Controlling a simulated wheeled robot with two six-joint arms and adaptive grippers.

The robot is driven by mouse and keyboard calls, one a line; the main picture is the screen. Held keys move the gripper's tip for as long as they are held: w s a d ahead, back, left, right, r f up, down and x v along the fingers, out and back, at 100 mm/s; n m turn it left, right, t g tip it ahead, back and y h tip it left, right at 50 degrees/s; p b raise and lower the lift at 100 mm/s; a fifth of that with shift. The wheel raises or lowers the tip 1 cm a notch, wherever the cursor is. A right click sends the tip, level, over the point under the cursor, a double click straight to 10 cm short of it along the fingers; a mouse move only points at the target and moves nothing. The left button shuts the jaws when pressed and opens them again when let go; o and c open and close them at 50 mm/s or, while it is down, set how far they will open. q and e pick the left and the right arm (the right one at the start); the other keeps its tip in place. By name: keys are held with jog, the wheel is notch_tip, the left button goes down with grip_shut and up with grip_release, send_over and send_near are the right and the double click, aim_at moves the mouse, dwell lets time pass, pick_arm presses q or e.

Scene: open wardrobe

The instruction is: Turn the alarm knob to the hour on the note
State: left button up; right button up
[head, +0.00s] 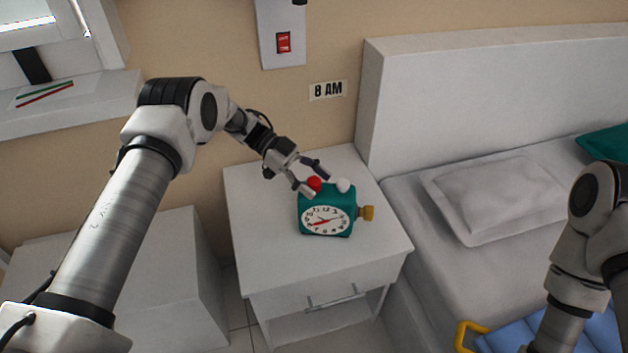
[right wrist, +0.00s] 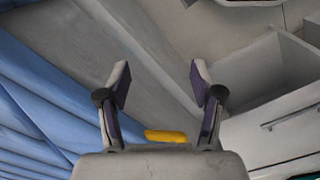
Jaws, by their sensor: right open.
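A teal alarm clock (head: 344,230) stands on the white nightstand. Its white face (head: 336,213) has a red hand pointing left and slightly down; other hands are too small to read surely. On top are a red button (head: 315,183) and a white button (head: 343,186). A yellow knob (head: 367,213) sticks out of its right side. My right gripper (right wrist: 160,84) is open and empty, away from the clock.
The nightstand top (head: 261,204) is otherwise clear. A bed with a white pillow (head: 495,197) stands right. A wall panel with a red switch (head: 283,42) hangs above. A blue item with a yellow handle (head: 466,335) is at bottom right. Pencils (head: 45,94) lie on the sill.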

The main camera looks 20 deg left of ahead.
pick_arm(q)
jog(key=shift+a, duration=0.1)
jog(key=v, duration=1.2)
